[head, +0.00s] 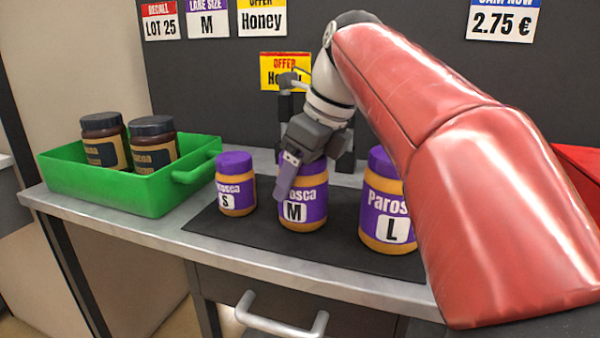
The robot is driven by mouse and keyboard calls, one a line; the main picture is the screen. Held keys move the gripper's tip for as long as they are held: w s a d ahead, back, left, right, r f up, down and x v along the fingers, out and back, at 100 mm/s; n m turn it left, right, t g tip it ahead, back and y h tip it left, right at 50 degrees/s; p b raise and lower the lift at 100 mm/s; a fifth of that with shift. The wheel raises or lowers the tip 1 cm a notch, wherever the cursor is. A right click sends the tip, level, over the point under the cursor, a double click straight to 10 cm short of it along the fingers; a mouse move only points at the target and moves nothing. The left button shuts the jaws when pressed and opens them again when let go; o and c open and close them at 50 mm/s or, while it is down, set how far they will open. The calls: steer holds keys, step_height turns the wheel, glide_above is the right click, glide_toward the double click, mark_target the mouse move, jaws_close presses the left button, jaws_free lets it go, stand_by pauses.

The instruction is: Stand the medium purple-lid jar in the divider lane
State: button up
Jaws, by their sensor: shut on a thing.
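The medium purple-lid jar (310,210), labelled M, stands upright on a black mat (215,222) on the counter. My gripper (293,175) reaches down over it and is shut on it. One finger shows across the jar's front left; the other is hidden, and most of the lid is covered. A smaller purple-lid jar (236,190), labelled S, stands to its left. A larger one (381,205), labelled L, stands to its right, partly behind my arm. I cannot make out the divider lane.
A green tray (120,192) with two dark-lid cocoa jars (153,148) stands at the left. A red object (580,160) is at the right edge, partly hidden by my arm. A dark panel with price signs (504,20) rises behind. The counter's front edge is close.

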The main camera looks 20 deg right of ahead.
steer(key=shift+f, duration=0.2)
steer(key=o, duration=1.3)
steer(key=shift+f+b, duration=0.2)
steer(key=shift+b, duration=0.4)
